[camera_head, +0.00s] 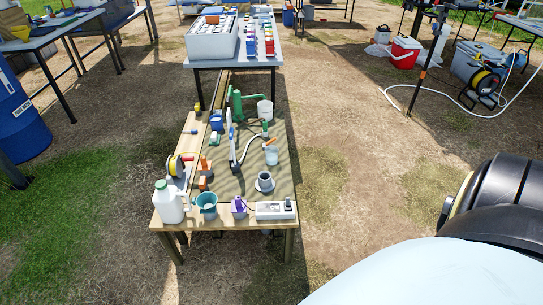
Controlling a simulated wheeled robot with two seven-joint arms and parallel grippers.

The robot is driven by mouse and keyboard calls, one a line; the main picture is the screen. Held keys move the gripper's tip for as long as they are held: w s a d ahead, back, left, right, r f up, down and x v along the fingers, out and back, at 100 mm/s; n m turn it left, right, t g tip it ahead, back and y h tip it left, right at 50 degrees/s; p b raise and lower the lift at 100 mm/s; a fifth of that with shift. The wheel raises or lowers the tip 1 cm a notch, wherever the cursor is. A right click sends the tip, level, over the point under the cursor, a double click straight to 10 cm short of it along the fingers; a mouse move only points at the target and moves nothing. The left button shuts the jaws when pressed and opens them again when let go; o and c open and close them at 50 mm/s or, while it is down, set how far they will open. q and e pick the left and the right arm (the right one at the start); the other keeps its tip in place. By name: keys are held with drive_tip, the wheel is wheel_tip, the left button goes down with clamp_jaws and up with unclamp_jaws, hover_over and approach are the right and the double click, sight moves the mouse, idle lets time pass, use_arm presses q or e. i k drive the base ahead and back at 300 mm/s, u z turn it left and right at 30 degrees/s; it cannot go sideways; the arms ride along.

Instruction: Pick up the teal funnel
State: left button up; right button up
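A teal, wide-mouthed vessel (206,211) stands at the near left of the wooden table; it looks like the funnel, but its lower part is too small to make out. It is between a white jug (169,204) and a small purple item (239,207). Neither of my grippers is in view. A large pale and black rounded part, likely my own body, fills the lower right corner, well apart from the table.
The wooden table (161,222) is crowded: a power strip (270,210), a grey cup (265,181), a green pump (237,105) and a white bucket (265,109) stand on it. A grey table (258,58) adjoins behind. The ground right of the table is clear.

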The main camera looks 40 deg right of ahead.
sight(207, 201)
drive_tip(key=z, duration=0.7)
drive_tip(key=i, duration=0.55)
